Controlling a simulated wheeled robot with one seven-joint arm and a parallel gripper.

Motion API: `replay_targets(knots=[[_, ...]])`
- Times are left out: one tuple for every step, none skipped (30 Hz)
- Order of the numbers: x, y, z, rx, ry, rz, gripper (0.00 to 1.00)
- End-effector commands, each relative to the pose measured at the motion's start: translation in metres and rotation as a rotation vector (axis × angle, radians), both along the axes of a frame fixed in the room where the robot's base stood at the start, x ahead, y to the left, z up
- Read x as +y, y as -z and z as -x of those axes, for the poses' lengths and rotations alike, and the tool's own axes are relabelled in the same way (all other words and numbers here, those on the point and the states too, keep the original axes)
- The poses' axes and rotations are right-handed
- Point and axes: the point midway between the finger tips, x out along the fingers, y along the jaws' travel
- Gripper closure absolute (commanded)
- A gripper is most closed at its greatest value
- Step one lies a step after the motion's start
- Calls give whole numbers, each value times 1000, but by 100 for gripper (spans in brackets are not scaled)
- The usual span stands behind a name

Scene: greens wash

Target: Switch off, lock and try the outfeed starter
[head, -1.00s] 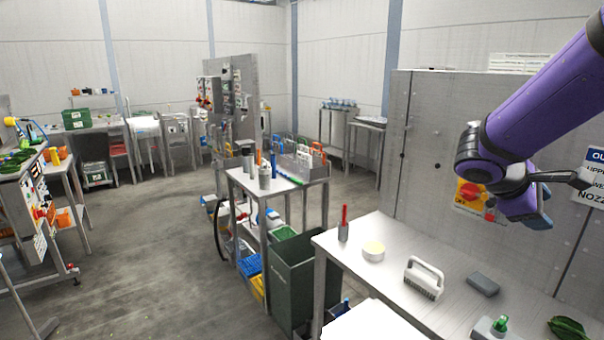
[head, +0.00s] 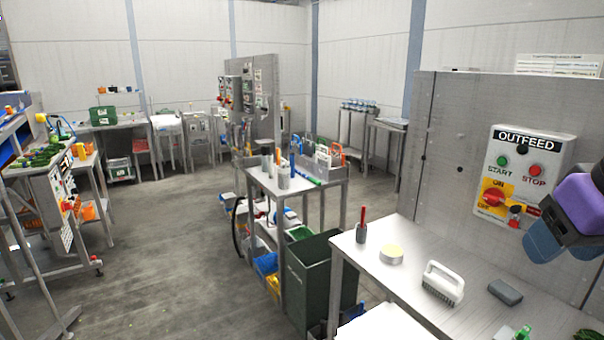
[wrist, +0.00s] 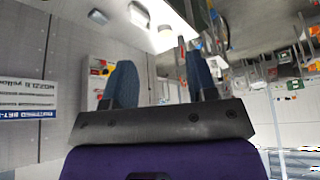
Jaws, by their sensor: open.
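The outfeed starter (head: 548,150) is a pale box on the grey panel at the right of the head view. It has a green START button (head: 503,160), a red STOP button (head: 534,170) and a red rotary handle (head: 493,198) on a yellow plate marked ON and OFF. I cannot tell the handle's exact setting. A small red and black item (head: 515,212), too small to identify, is at the box's lower edge. My gripper (head: 545,245) is just right of and below the box, partly overlapping it in view. In the wrist view its blue fingers (wrist: 160,82) are apart with nothing between them.
A steel bench below the panel holds a white brush (head: 443,282), a grey block (head: 505,292), a round pale tub (head: 391,254) and a red-topped holder (head: 361,231). A dark green bin (head: 312,285) and a tool cart stand left of it. The floor further left is open.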

Motion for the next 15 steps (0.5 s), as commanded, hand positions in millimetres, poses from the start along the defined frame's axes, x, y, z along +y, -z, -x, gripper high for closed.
replay_targets(knots=[[1, 0, 0, -3, 0, -4, 48], [1, 0, 0, -3, 1, -5, 48], [1, 0, 0, -2, 1, -4, 48], [1, 0, 0, -2, 0, -4, 48], [1, 0, 0, -2, 0, -4, 48], [0, 0, 0, -1, 0, -4, 48], [0, 0, 0, -1, 1, -3, 52], [0, 0, 0, -1, 0, -2, 59], [0, 0, 0, -1, 0, -2, 68], [0, 0, 0, -1, 0, -2, 75], [0, 0, 0, -1, 0, -2, 82], [0, 0, 0, -1, 0, -2, 91], [0, 0, 0, -1, 0, -2, 98], [0, 0, 0, -1, 0, -2, 100], [0, 0, 0, 0, 0, -1, 100]])
